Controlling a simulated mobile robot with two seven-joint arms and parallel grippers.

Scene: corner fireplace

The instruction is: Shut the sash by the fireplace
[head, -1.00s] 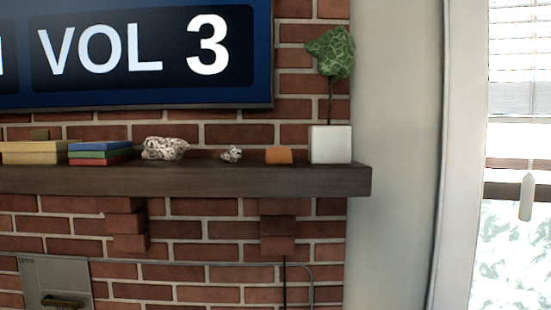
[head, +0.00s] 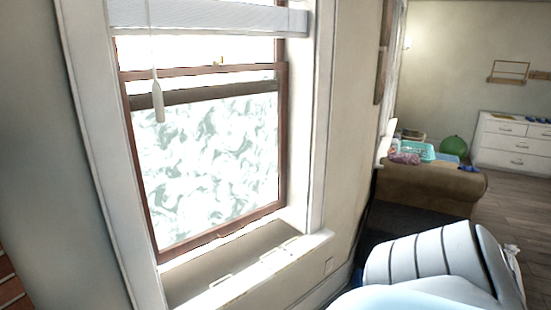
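The sash window fills the left half of the head view. Its lower sash (head: 205,165) has a red-brown frame and pale, marbled glass. The sash's top rail (head: 180,71) sits a little above a darker horizontal rail (head: 210,92) seen behind it, so the two rails are not level. The bottom rail (head: 225,229) is above the white sill (head: 245,272); I cannot tell exactly how wide the gap below it is. A small latch (head: 219,62) shows on the top rail. Neither of my grippers is in view.
A white blind (head: 215,16) covers the window's top, with a cord pull (head: 158,102) hanging before the glass. At right are a brown sofa (head: 430,188), a green ball (head: 453,148) and white drawers (head: 512,146). A pale, dark-striped rounded shape (head: 425,260) fills the lower right.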

